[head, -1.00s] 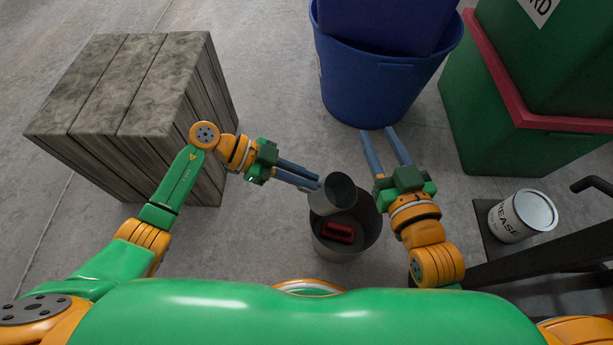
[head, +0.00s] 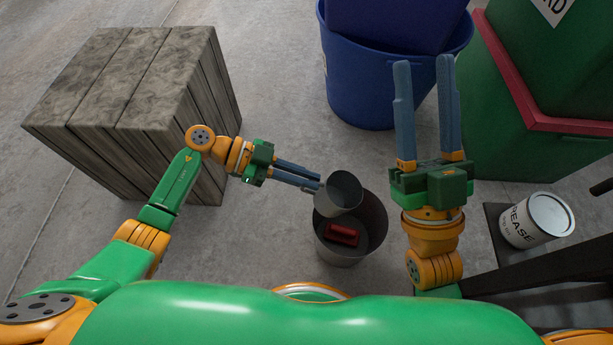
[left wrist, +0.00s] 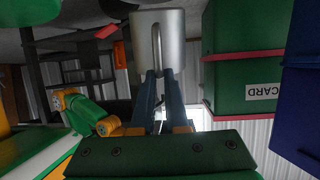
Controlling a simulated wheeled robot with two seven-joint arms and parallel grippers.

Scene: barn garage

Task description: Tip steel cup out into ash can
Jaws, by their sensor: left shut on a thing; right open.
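The steel cup (head: 340,192) is held tilted over the ash can (head: 376,214), its mouth facing up and to the right in the head view. My left gripper (head: 316,182) is shut on the cup; the left wrist view shows its fingers at the steel cup (left wrist: 170,42). A red block-like object (head: 342,234) lies inside the ash can at the bottom. The cup's lower edge overlaps the can's rim in the head view; I cannot tell whether they touch. My right gripper (head: 425,72) is open and empty, to the right of the can, fingers pointing away.
A wooden crate (head: 130,90) stands at left. A blue bin (head: 365,85) stands behind the can, and a green bin with a red rim (head: 520,110) at right. A grease tin (head: 537,220) sits on a dark platform at right. Concrete floor between crate and can is clear.

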